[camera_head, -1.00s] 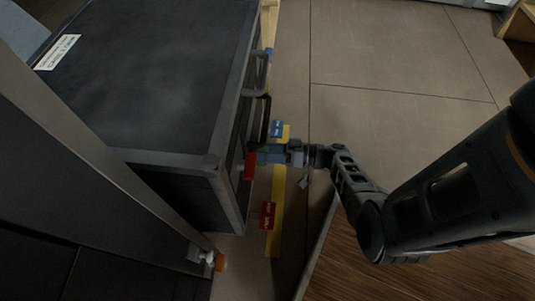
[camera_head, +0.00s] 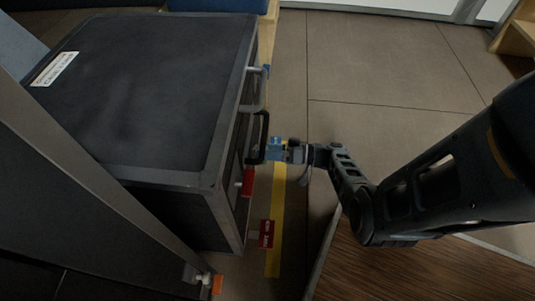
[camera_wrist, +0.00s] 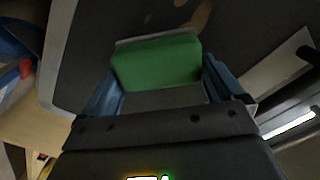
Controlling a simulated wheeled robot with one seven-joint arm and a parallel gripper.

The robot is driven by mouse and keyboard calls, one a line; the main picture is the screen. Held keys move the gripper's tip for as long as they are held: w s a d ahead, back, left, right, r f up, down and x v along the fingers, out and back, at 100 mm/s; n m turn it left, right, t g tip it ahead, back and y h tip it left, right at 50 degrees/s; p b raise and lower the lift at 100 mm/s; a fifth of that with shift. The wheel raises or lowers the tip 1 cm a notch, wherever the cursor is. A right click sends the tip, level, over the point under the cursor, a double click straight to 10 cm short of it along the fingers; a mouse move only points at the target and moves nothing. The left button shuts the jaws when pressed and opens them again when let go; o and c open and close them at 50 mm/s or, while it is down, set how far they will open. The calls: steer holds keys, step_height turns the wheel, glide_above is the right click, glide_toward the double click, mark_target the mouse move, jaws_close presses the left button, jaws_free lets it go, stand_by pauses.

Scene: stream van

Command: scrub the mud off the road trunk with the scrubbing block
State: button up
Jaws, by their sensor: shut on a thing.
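The road trunk (camera_head: 145,95) is a large dark case with grey edges on the left of the head view. My gripper (camera_head: 272,150) is at its right side face, beside a dark handle. In the wrist view my gripper (camera_wrist: 160,88) has its blue fingers shut on the green scrubbing block (camera_wrist: 156,62). The block faces the dark trunk panel (camera_wrist: 90,45). A brown mud patch (camera_wrist: 200,17) shows on that panel just beyond the block's upper right. I cannot tell whether the block touches the panel. The block is not clearly visible in the head view.
A wooden surface (camera_head: 420,270) lies at the lower right. An orange-tipped fitting (camera_head: 217,284) is near the bottom. Open floor (camera_head: 390,60) lies to the right of the trunk.

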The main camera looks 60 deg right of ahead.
mark_target(266, 162)
steer(key=shift+s, duration=0.1)
steer(key=shift+s+a+p, duration=0.25)
steer(key=shift+a, duration=0.75)
steer(key=shift+s+a+p, duration=0.25)
steer(key=shift+a, duration=0.7)
steer(key=shift+s+a+r+p, duration=0.1)
steer(key=shift+s+a+p, duration=0.2)
steer(key=shift+a, duration=0.5)
steer(key=shift+s+a+p, duration=0.1)
steer(key=shift+s+a, duration=0.25)
steer(key=shift+a, duration=0.4)
steer(key=shift+w+d+r+b, duration=0.25)
steer(key=shift+d+b, duration=0.1)
steer(key=shift+d, duration=0.35)
steer(key=shift+w+d+r+b, duration=0.2)
steer(key=shift+d+b, duration=0.1)
steer(key=shift+d, duration=0.35)
steer(key=shift+w+d+r, duration=0.1)
steer(key=shift+w+d, duration=0.2)
steer(key=shift+d, duration=0.4)
steer(key=shift+w+d+f, duration=0.1)
steer(key=shift+w+d, duration=0.15)
steer(key=shift+d, duration=0.45)
steer(key=shift+w+d+r, duration=0.1)
steer(key=shift+w+d, duration=0.2)
steer(key=shift+d, duration=0.4)
steer(key=shift+s, duration=0.1)
